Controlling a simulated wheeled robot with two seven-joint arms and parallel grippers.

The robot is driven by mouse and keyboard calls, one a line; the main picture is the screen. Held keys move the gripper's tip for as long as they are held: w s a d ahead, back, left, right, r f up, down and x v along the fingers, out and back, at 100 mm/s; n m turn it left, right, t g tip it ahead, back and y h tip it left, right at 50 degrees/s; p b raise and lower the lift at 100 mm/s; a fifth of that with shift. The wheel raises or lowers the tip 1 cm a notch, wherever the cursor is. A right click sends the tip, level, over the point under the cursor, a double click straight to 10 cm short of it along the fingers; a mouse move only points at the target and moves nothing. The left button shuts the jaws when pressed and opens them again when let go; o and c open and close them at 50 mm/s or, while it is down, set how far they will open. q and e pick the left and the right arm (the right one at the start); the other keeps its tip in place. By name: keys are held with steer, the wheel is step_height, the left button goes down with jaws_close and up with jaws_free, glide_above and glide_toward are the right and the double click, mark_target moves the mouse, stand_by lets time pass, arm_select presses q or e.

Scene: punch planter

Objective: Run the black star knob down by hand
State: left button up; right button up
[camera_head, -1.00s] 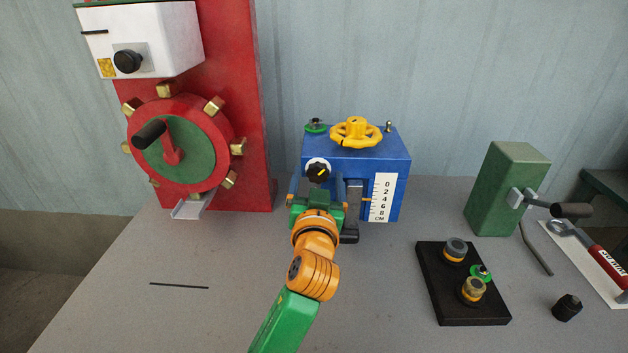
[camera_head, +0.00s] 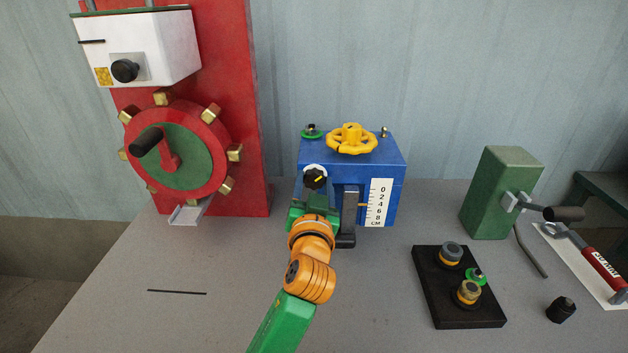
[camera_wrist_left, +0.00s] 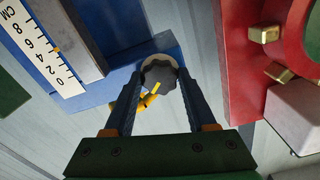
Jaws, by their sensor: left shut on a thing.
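The black star knob (camera_head: 315,178) with a yellow pointer mark sits in front of a pale round disc on the front of the blue box (camera_head: 385,160). It also shows in the left wrist view (camera_wrist_left: 158,76), between the fingertips. My left gripper (camera_head: 314,192) reaches it from the front and below. Its two dark fingers (camera_wrist_left: 160,82) lie on either side of the knob and are shut on it. The gripper body hides part of the box front below the knob. My right gripper is in neither view.
The yellow handwheel (camera_head: 351,139) is on top of the blue box. A centimetre scale (camera_head: 379,203) and a dark post (camera_head: 349,210) stand right of the gripper. A red machine (camera_head: 245,110) is at left, a green block (camera_head: 486,195) at right. The front left table is mostly clear.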

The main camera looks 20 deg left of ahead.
arm_select(q)
steer(key=m+p, duration=0.2)
steer(key=m, duration=0.1)
steer(key=shift+r, duration=0.15)
steer(key=shift+m+p, duration=0.65)
steer(key=shift+m, duration=0.45)
steer(key=o, duration=1.4)
steer(key=shift+f, duration=0.2)
steer(key=shift+c, duration=0.2)
steer(key=b+v, duration=0.1)
steer(key=v, duration=0.6)
